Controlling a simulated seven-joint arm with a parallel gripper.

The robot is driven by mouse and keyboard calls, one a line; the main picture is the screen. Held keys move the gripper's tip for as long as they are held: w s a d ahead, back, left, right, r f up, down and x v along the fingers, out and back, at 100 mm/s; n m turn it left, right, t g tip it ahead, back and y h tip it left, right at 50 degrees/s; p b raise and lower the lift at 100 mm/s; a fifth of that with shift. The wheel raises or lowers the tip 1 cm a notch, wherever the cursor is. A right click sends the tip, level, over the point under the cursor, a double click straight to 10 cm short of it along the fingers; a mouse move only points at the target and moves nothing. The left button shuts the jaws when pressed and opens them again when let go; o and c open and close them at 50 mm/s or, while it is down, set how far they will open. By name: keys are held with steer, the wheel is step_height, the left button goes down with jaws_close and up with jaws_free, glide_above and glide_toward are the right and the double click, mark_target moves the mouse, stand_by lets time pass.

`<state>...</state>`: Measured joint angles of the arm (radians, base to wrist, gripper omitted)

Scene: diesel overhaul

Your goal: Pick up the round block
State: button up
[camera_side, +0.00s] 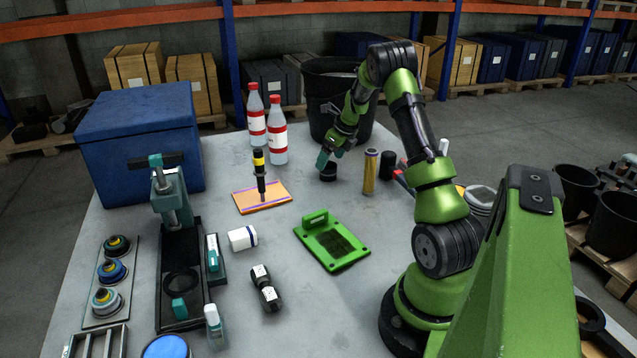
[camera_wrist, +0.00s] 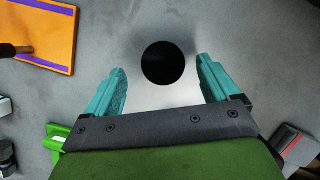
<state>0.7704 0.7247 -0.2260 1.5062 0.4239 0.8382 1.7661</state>
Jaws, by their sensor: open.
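A black round block (camera_side: 328,174) stands on the table beneath my gripper (camera_side: 324,161), toward the back of the table. In the wrist view the round block (camera_wrist: 163,64) shows as a black disc between the tips of the two teal fingers (camera_wrist: 162,70). Clear space shows between the block and each finger. My gripper is open and holds nothing. In the side view the fingers overlap the block's top, so I cannot tell their exact height over it.
A yellow cylinder (camera_side: 370,172) and another black cylinder (camera_side: 388,164) stand to the right. An orange board (camera_side: 247,204) with an upright tool (camera_side: 260,176) lies left. Two bottles (camera_side: 277,135) and a black bin (camera_side: 322,80) are behind. A green frame (camera_side: 329,262) lies in front.

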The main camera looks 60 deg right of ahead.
mark_target(328, 165)
steer(key=x, duration=0.4)
steer(key=shift+s+d+f, duration=0.15)
jaws_close()
stand_by(0.5)
